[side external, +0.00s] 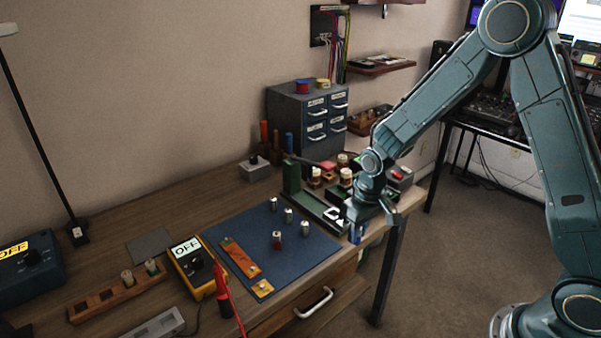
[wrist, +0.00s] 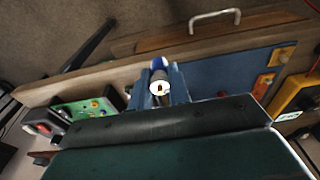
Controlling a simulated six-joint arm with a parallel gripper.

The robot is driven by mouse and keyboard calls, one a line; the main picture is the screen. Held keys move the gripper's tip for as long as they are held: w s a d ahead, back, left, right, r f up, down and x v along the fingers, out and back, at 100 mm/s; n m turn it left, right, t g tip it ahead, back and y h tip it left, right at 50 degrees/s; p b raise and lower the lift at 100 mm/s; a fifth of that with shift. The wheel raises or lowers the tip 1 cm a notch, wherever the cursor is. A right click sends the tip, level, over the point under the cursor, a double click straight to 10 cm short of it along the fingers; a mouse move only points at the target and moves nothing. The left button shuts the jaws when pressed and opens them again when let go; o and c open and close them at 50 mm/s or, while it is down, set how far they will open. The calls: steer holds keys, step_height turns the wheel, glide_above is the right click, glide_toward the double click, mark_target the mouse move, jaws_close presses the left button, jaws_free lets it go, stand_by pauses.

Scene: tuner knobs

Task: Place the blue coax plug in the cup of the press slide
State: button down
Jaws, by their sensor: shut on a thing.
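My gripper (side external: 362,218) is at the right end of the workbench and points down. It is shut on the blue coax plug (side external: 355,235), whose blue part shows just below the fingers. In the wrist view the plug (wrist: 160,87) sits between the fingertips (wrist: 160,82), its round metal end facing the camera and a blue band (wrist: 159,63) beyond. The green press slide (side external: 316,207) lies on the bench left of my gripper, with a green upright (side external: 291,178) at its far end. I cannot clearly make out its cup; my gripper partly covers the near end.
A blue mat (side external: 235,226) left of the press holds several silver plugs and a red-banded plug (side external: 277,240). Small jars (side external: 345,177) and a green circuit board (wrist: 90,108) are close to the press. A grey drawer cabinet (side external: 308,115) stands at the back.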

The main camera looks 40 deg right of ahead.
stand_by(0.4)
step_height(320, 180, up, 15)
steer(key=n, duration=0.2)
glide_above(289, 258)
steer(key=f, duration=1.6)
steer(key=shift+s, duration=0.3)
steer(key=shift+f, duration=0.15)
steer(key=shift+f, duration=2)
steer(key=shift+f, duration=0.15)
